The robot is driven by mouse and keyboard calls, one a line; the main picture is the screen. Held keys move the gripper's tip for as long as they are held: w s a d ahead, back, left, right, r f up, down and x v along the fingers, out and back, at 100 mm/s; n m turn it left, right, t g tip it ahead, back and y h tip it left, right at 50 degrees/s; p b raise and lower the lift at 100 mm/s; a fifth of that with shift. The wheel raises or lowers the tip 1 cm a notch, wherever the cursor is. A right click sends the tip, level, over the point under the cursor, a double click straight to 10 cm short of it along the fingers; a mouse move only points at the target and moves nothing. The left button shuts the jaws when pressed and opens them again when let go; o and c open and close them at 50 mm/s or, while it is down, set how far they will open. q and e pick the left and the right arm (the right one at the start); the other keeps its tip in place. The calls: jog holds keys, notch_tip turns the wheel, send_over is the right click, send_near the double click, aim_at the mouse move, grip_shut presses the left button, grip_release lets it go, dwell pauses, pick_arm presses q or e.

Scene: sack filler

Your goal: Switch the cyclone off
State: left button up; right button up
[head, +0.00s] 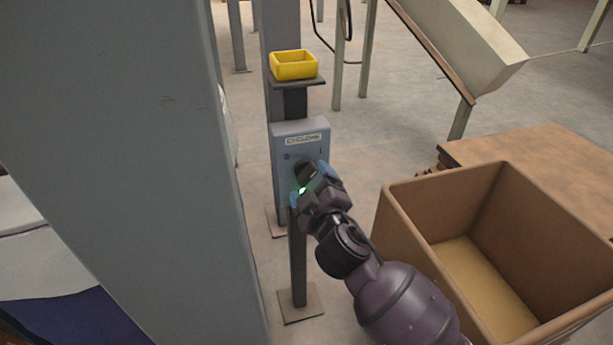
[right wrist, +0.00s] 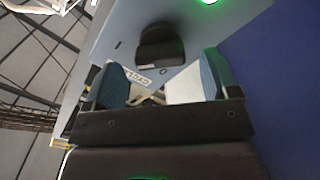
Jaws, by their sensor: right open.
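The cyclone switch box (head: 284,138) is a blue-grey panel on a post in the head view, with a white label reading CYCLONE (head: 303,139) and marks to the left and right below it. Its dark rotary knob (head: 305,170) is partly hidden by my right gripper (head: 308,187); which mark it points to I cannot tell. In the right wrist view the black knob (right wrist: 160,45) shows beyond the blue fingertips of my right gripper (right wrist: 162,80), which are apart with nothing between them. My left gripper is not in view.
A yellow tray (head: 294,66) sits on a small shelf above the box. A large grey column (head: 130,150) stands close on the left. Bare floor lies between.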

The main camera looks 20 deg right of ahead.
aim_at(309, 179)
jog(key=shift+w, duration=1.65)
jog(key=c, duration=0.9)
